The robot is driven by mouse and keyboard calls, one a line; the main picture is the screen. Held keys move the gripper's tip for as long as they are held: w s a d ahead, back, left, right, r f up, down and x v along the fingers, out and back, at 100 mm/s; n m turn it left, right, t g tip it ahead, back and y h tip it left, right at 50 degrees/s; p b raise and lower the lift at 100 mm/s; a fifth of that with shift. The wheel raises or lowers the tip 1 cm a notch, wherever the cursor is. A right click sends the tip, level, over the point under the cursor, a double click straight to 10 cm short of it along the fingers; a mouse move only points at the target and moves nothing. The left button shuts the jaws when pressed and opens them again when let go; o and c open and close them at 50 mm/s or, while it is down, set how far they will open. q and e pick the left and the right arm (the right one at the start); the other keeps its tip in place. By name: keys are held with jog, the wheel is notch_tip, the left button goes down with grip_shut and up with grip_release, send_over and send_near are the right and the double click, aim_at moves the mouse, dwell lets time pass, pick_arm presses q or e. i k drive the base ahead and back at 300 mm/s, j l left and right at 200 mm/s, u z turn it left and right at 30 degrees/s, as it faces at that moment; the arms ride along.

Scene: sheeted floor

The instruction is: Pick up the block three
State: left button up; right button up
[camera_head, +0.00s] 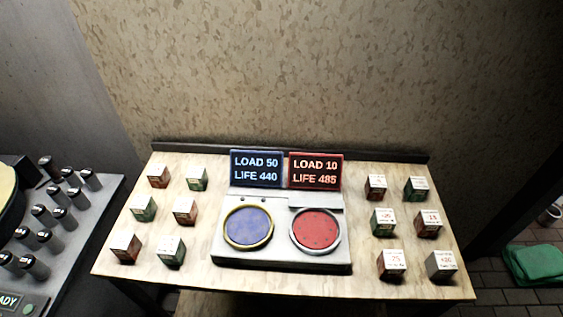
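Small labelled blocks stand on a pale wooden table (190,285) in two groups. The left group has a red block (158,177), a green block (197,179) and several more, including a front red block (125,248). The right group has red and green blocks, such as a red block marked 75 (391,265), a green block that seems to read -25 (383,222) and a grey-white block (441,265). Most labels are too small to read, so I cannot tell which is block three. Neither of my grippers is in view.
Between the groups sits a grey device with a blue round pad (248,226) and a red round pad (316,230). Behind are a blue screen (256,169) and a red screen (315,171). A side counter (75,235) with several cylinders stands left. A green cloth (535,264) lies right.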

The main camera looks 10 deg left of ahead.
aim_at(125, 245)
jog(key=u, duration=1.65)
jog(key=l+z, duration=0.15)
jog(key=z, duration=0.85)
jog(key=j+u, duration=0.15)
jog(key=u, duration=0.85)
jog(key=j+z, duration=0.15)
jog(key=j, duration=0.2)
jog(key=i, duration=0.05)
